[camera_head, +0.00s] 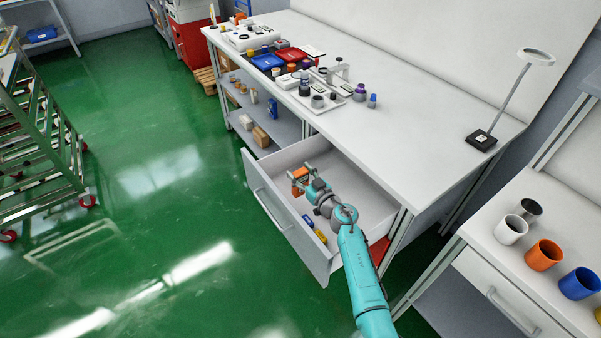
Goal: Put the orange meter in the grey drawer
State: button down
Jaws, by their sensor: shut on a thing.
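The grey drawer (264,210) is pulled open under the white workbench. My gripper (303,181) is shut on the orange meter (299,174). My arm reaches in from the lower right, and the gripper holds the meter over the far left part of the open drawer. Part of the meter is hidden by the gripper fingers. I cannot tell whether the meter touches the drawer floor.
A small yellow and blue item (319,235) lies in the drawer near its front. The workbench (410,108) carries several trays and small parts, and a lamp (482,139) at its right. A white cup (511,229) and an orange cup (543,255) stand on the right table.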

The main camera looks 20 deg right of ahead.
jog(key=shift+f, duration=0.4)
jog(key=shift+c, duration=1.5)
grip_release()
jog(key=shift+r, duration=0.35)
jog(key=shift+s+d+r, duration=0.1)
jog(key=shift+s+r, duration=0.1)
jog(key=v, duration=1.1)
jog(key=shift+s, duration=0.25)
jog(key=shift+r, duration=0.15)
